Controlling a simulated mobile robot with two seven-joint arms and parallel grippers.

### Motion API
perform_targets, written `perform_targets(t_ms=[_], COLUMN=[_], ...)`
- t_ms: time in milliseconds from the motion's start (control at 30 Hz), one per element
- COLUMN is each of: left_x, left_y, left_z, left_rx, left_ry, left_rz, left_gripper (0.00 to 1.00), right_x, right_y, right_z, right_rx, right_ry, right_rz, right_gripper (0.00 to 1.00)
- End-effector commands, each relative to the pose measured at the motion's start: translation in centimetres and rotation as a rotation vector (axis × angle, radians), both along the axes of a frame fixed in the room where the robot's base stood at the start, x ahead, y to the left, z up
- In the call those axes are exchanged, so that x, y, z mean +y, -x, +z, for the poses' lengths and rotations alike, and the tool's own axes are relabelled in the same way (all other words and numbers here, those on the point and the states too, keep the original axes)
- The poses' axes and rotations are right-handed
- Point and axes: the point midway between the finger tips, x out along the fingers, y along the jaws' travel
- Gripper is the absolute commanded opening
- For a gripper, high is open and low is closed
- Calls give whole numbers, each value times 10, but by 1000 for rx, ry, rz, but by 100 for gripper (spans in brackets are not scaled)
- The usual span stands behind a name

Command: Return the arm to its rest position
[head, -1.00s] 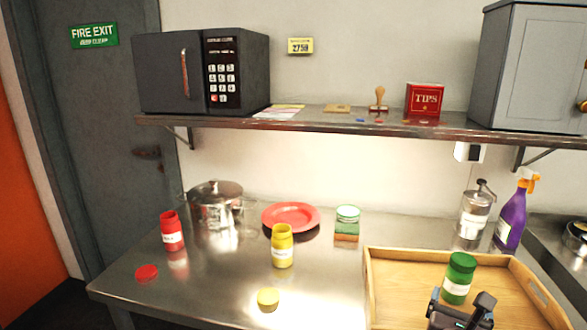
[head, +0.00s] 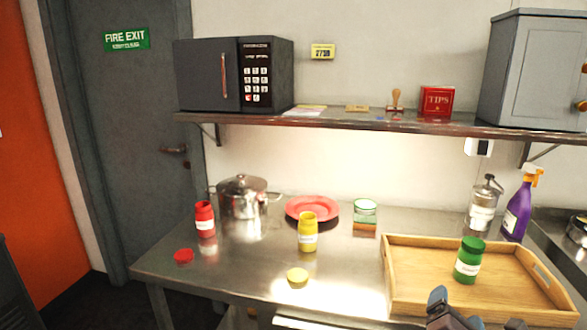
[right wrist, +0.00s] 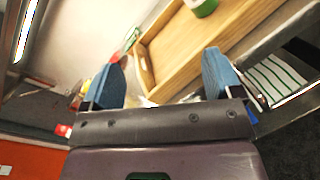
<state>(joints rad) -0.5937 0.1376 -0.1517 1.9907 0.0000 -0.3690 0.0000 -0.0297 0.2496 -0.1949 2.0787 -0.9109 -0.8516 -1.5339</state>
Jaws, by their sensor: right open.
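My right gripper (head: 476,310) is at the bottom edge of the head view, in front of the wooden tray and clear of it. Its two blue fingers stand wide apart with nothing between them in the right wrist view (right wrist: 165,80). A green-lidded jar (head: 467,262) stands upright in the wooden tray (head: 408,298), apart from the gripper. The jar's lower part also shows at the top of the right wrist view (right wrist: 204,6). My left gripper is not in view.
On the steel table (head: 235,268) are a red jar (head: 205,222), a yellow jar (head: 307,235), two loose lids, a pot (head: 242,198), a red plate (head: 300,207) and a purple spray bottle (head: 517,210). A shelf (head: 340,121) runs above.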

Motion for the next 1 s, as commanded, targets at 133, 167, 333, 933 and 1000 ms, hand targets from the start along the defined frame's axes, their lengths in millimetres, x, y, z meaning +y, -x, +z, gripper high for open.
perform_targets(t_ms=[133, 167, 333, 933, 1000], left_x=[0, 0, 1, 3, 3], left_y=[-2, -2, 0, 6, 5], left_z=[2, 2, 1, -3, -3], left_rx=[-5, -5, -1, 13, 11], left_ry=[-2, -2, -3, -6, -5], left_rz=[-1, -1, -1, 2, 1], left_gripper=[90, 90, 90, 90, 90], right_x=[14, 17, 31, 50, 47], right_y=[-7, -7, -4, 108, 129], right_z=[-8, -11, -33, -173, -190], right_rx=[-107, -125, -200, -322, -323], right_ry=[-328, -401, -829, -2262, -2303], right_rz=[82, 97, 154, -212, -281], right_gripper=[85, 85, 85, 85, 85])
